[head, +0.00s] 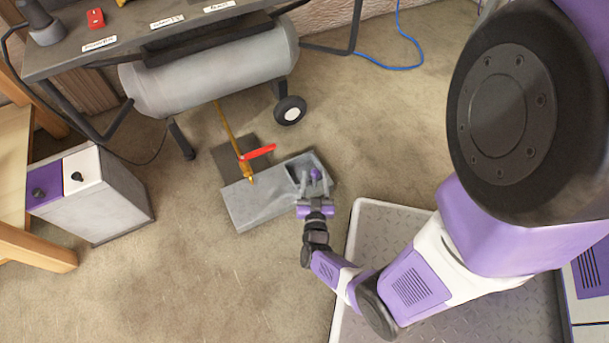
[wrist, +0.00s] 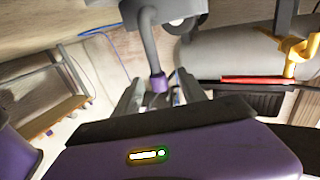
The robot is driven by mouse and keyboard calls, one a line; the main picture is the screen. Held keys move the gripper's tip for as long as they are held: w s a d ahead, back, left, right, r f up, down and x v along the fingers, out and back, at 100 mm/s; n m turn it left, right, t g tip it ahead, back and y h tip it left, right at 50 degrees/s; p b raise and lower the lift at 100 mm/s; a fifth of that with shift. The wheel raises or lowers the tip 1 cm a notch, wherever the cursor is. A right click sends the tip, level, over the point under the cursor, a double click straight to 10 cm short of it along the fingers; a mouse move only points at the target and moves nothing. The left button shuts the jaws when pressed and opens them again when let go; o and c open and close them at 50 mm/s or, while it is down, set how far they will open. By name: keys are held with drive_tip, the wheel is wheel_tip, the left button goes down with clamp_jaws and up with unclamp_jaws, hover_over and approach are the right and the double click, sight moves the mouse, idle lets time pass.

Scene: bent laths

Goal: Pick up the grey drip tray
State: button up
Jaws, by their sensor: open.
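The grey drip tray (head: 304,159) looks like a small open box at the right end of a pale grey block (head: 255,203) on the floor. A grey stem with a purple tip shows by it. In the wrist view, a grey body (wrist: 150,10), seemingly the tray, fills the top middle. Its stem comes down with the purple tip between my fingers. My gripper (head: 314,184) is open at the tray's near side, and its fingers also show in the wrist view (wrist: 160,97). I cannot tell whether they touch the stem. My gripper hides part of the tray.
A brass valve with a red lever (head: 257,152) hangs from the grey tank (head: 210,75), just behind the block. A dark square (head: 230,158) lies beneath it. A white and purple cabinet (head: 110,200) stands left. Floor in front of the block is clear.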

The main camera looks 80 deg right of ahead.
drive_tip(key=b+x, duration=0.1)
drive_tip(key=x, duration=0.4)
drive_tip(key=shift+d+f, duration=0.1)
drive_tip(key=shift+f, duration=0.05)
drive_tip(key=shift+c, duration=0.4)
drive_tip(key=shift+s, duration=0.1)
clamp_jaws()
idle(0.7)
